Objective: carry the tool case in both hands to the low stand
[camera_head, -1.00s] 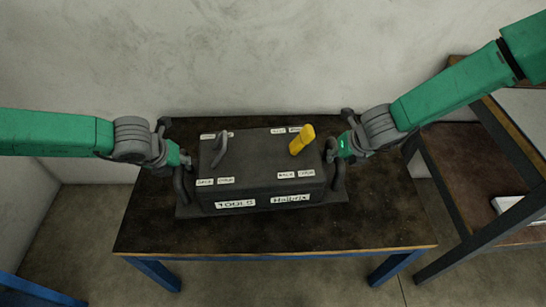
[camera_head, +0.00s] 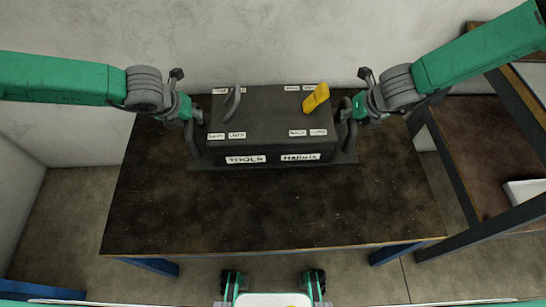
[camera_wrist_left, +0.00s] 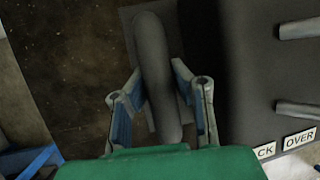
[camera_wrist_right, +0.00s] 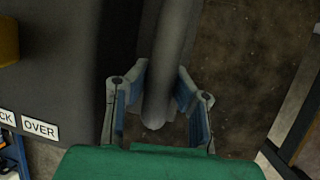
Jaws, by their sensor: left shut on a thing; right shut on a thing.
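The dark grey tool case (camera_head: 270,125), with white labels, a grey top handle and a yellow item (camera_head: 315,98) on its lid, is level over the back of a dark table (camera_head: 270,215). I cannot tell whether its base touches the tabletop. My left gripper (camera_head: 194,114) is shut on the case's left side handle (camera_wrist_left: 160,75), with a finger on each side of it in the left wrist view. My right gripper (camera_head: 352,114) is shut on the right side handle (camera_wrist_right: 170,60). I cannot tell which piece of furniture is the low stand.
The front of the table is bare, down to its worn front edge. A dark-framed rack with brown boards (camera_head: 485,150) stands close on the right, with a white item (camera_head: 525,192) on it. A pale wall (camera_head: 270,40) rises behind the case.

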